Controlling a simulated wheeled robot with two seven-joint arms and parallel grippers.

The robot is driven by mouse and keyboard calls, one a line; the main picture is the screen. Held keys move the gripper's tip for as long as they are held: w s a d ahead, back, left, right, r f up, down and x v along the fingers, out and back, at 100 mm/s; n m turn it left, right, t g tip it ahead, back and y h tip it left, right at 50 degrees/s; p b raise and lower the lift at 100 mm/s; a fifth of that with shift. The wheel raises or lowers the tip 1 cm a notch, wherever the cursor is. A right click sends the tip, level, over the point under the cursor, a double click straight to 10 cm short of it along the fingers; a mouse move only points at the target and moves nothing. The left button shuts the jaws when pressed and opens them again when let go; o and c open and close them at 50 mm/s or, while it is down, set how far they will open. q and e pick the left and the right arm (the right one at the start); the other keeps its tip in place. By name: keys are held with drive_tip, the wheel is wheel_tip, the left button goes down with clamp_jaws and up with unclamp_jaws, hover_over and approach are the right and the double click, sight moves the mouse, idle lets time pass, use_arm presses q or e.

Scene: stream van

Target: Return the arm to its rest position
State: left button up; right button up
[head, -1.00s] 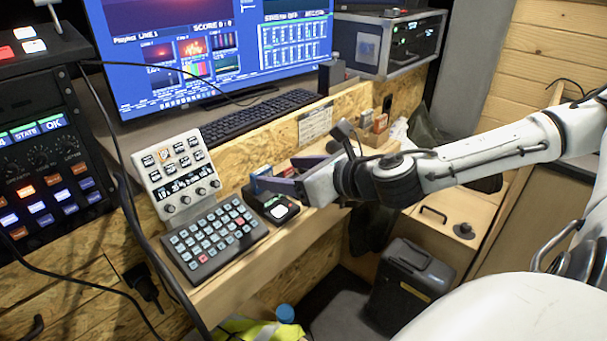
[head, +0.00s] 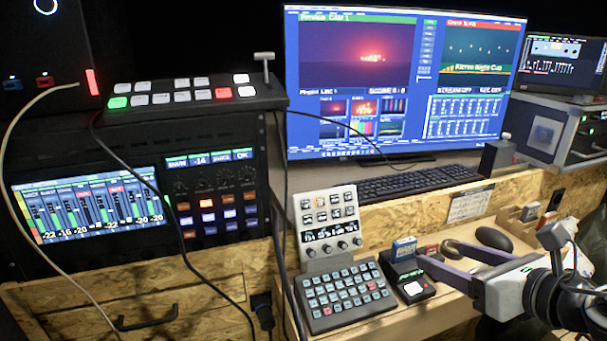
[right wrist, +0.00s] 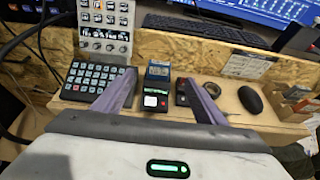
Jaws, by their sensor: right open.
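My right gripper (head: 432,264) is at the lower right of the head view, its arm coming in from the right. Its two purple fingers are spread apart with nothing between them. In the right wrist view the open fingers (right wrist: 155,95) point toward a small black box with a white lit button (right wrist: 156,101). That box (head: 414,287) stands on the wooden shelf (head: 420,322), just beyond or beside the fingertips; I cannot tell whether they touch it. My left gripper is not in view.
A keypad (head: 343,297) and a tilted control panel (head: 330,222) stand left of the gripper. A blue card device (head: 404,249) is behind the fingers. A keyboard (head: 415,181) and large monitor (head: 400,80) are farther back. A black mouse (right wrist: 250,101) lies to the right.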

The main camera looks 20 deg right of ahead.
drive_tip(key=a+f+m, duration=0.2)
drive_tip(key=f+m, duration=0.1)
drive_tip(key=m, duration=0.2)
drive_tip(key=s+a+f+m+g+h, duration=0.1)
drive_tip(key=a+f+m, duration=0.2)
drive_tip(key=m, duration=0.3)
drive_tip(key=s+a+f+m, duration=0.1)
drive_tip(key=a+f+m, duration=0.2)
drive_tip(key=f+m, duration=0.2)
drive_tip(key=shift+s+a+f+m+g+h, duration=0.2)
drive_tip(key=shift+s+f+m+g+h, duration=0.1)
drive_tip(key=shift+m, duration=0.3)
drive_tip(key=s+a+f+m+g, duration=0.3)
drive_tip(key=s+f+m+g, duration=0.1)
drive_tip(key=s+f+m, duration=0.4)
drive_tip(key=s+a+f+m+g, duration=0.35)
drive_tip(key=s+f+m, duration=0.25)
drive_tip(key=s+m, duration=0.35)
drive_tip(key=w+a+f+t+y, duration=0.3)
drive_tip(key=a+f, duration=0.3)
drive_tip(key=f, duration=0.3)
drive_tip(key=shift+w+f+t+p, duration=0.35)
drive_tip(key=shift+w+t, duration=0.2)
drive_tip(key=shift+w, duration=0.35)
